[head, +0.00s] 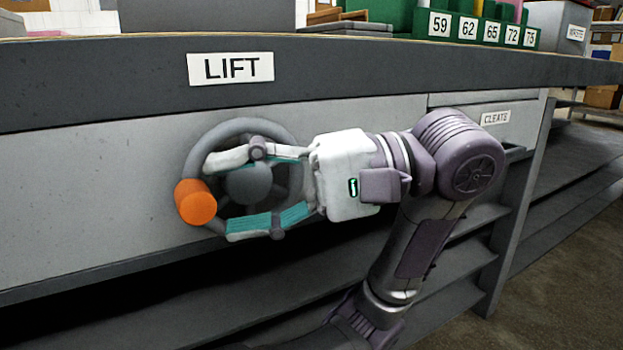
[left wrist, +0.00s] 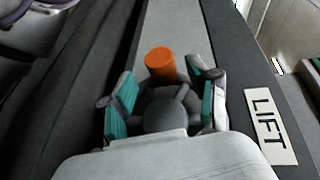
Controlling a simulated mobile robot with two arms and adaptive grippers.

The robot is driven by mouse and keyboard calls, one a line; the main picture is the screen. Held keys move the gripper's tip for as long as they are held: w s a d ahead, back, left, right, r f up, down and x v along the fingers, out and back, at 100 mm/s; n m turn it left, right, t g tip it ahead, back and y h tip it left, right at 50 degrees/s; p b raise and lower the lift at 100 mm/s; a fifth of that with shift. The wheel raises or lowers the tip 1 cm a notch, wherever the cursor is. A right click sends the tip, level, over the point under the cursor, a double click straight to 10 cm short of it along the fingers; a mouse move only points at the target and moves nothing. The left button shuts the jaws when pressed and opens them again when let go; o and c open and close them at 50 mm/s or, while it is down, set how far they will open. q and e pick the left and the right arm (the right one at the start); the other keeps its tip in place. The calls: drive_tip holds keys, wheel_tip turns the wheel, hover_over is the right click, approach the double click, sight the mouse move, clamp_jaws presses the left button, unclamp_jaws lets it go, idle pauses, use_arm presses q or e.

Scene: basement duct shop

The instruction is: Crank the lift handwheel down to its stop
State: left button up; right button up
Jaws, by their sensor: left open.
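The lift handwheel (head: 236,127) is a dark grey ring with a round hub, mounted on the grey bench front under the LIFT label (head: 231,68). Its orange knob (head: 195,202) is at the rim's lower left in the head view. My left gripper (head: 221,198) is open in front of the wheel, its two teal-padded fingers spread above and below the hub and pointing toward the knob. In the left wrist view the orange knob (left wrist: 160,64) shows just beyond the gap between the fingertips, with the hub (left wrist: 165,112) nearer. Nothing is gripped. My right gripper is not visible.
The bench top's dark edge (head: 400,60) runs above the wheel. A drawer labelled CLEATS (head: 482,119) is to the right, partly behind my arm. Green numbered bins (head: 480,28) stand on top. Open shelves lie below, and floor shows at lower right.

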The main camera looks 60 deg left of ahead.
use_arm(q)
drive_tip(key=v, duration=0.7)
drive_tip(key=shift+w+d, duration=0.15)
drive_tip(key=shift+w, duration=0.15)
